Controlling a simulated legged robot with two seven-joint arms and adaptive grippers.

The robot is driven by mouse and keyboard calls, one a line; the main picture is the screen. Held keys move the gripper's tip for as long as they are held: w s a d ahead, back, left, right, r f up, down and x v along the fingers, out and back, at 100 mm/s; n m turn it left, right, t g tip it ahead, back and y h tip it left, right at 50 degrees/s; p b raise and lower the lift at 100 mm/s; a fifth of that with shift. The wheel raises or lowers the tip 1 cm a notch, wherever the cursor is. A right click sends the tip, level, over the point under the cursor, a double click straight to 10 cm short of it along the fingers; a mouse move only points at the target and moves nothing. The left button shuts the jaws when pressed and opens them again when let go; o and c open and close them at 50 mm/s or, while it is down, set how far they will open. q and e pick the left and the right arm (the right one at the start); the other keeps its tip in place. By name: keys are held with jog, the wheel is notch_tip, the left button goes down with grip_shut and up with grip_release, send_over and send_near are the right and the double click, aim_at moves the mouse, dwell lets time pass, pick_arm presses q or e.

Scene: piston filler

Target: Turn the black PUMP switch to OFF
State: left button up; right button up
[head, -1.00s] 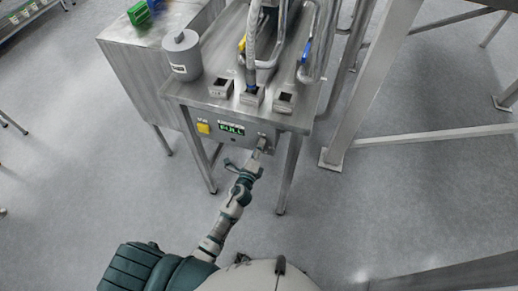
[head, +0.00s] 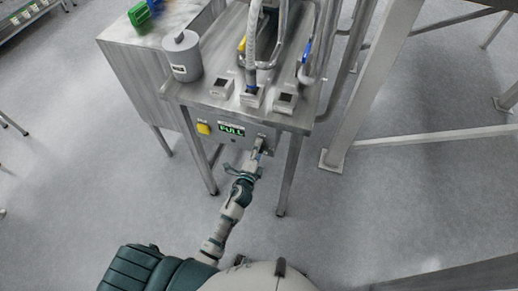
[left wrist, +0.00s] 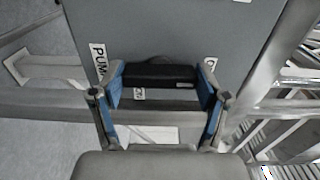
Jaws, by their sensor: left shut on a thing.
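The black PUMP switch (left wrist: 158,75) lies lengthwise across the left wrist view, on the grey panel face (left wrist: 175,30). A PUMP label (left wrist: 98,62) is at its left, a partly hidden label (left wrist: 210,70) at its right, and a small label (left wrist: 139,94) just below it. My left gripper (left wrist: 160,92) is shut on the switch, with one blue-padded finger at each end of it. In the head view my left gripper (head: 257,153) is at the right end of the control panel (head: 205,142), and it largely hides the switch there.
A grey canister (head: 182,56) and pipes stand on the steel table (head: 200,88) above. Table legs flank the panel; the floor in front is clear.

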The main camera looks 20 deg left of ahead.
pick_arm(q)
jog(key=o, duration=1.1)
jog(key=shift+f, duration=0.25)
jog(key=shift+o, duration=0.3)
jog(key=shift+a, duration=0.1)
jog(key=shift+r, duration=0.1)
jog(key=s, duration=1.2)
jog(key=shift+a, duration=0.15)
